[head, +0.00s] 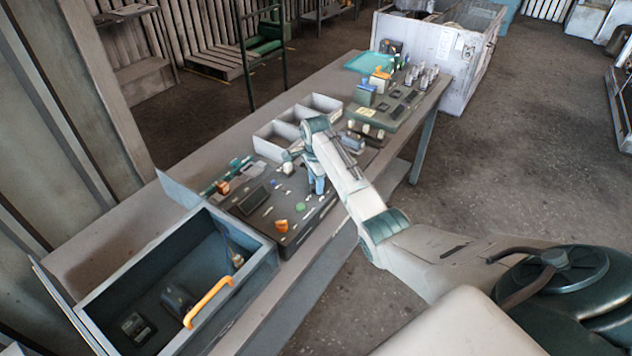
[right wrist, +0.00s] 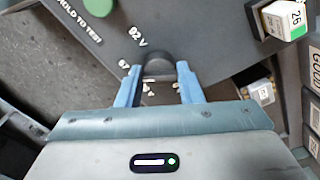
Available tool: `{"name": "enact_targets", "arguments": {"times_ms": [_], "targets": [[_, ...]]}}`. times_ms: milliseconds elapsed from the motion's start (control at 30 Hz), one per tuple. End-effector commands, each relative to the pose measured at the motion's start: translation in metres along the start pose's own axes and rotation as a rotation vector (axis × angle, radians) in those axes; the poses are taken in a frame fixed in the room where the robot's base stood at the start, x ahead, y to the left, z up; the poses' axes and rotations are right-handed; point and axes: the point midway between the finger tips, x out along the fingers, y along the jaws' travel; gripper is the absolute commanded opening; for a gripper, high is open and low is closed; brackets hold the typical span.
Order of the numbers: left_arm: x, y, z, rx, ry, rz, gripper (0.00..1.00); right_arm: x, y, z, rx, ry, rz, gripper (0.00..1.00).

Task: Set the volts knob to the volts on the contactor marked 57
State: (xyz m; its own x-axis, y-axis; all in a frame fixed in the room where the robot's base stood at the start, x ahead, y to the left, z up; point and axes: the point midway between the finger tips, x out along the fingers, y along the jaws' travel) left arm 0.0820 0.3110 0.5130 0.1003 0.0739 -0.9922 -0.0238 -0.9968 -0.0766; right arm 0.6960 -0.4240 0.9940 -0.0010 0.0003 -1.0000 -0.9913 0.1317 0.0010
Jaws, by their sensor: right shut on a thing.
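My right gripper (right wrist: 159,85) is at the dark panel in the right wrist view, its two blue fingers shut on a dark round knob (right wrist: 157,63). The label "92 V" is printed just above the knob; another label, partly hidden, starts with "6" at its left. In the head view my right gripper (head: 318,184) is over the right part of the dark test panel (head: 257,222). A white block marked 25 (right wrist: 283,18) shows at the right of the wrist view. I cannot read a 57 on any contactor. My left gripper is out of view.
A green button (right wrist: 98,6) by "HOLD TO TEST" and an orange knob (head: 282,226) are on the panel. An open bin with an orange handle (head: 209,301) stands at front left. Grey trays (head: 275,140) and a green board (head: 375,116) with parts lie farther back.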

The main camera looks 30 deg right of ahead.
Motion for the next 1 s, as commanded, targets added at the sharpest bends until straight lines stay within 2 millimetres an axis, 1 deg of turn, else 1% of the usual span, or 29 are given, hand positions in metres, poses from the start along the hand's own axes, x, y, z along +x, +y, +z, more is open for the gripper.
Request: {"name": "enact_targets", "arguments": {"times_ms": [67, 100, 167, 200, 467, 600, 667, 767, 900, 1000], "targets": [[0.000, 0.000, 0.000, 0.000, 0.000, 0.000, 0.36, -0.003, -0.002, -0.001, 0.000, 0.001, -0.006, 0.11], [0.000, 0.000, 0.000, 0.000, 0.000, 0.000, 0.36, -0.003, -0.002, -0.001, 0.000, 0.001, -0.006, 0.35], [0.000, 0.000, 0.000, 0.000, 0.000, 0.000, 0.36, -0.003, -0.002, -0.001, 0.000, 0.001, -0.006, 0.47], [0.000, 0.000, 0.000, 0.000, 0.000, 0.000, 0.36, -0.002, -0.002, -0.001, 0.000, 0.001, -0.005, 0.55], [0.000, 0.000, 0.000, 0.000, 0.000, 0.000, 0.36, -0.001, -0.001, 0.000, -0.001, 0.000, -0.002, 0.55], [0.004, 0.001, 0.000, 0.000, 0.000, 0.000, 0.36, -0.008, -0.001, 0.000, -0.001, 0.000, -0.004, 0.55], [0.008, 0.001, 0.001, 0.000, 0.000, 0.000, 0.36, -0.015, -0.002, 0.000, -0.001, 0.000, -0.006, 0.55], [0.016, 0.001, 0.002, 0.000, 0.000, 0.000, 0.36, -0.034, -0.002, -0.001, 0.000, 0.001, -0.008, 0.55], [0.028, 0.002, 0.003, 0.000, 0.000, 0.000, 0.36, -0.063, -0.002, -0.001, -0.001, 0.001, -0.009, 0.55], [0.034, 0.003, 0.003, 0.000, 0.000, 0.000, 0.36, -0.081, -0.001, 0.000, -0.001, 0.001, -0.008, 0.55]]}}
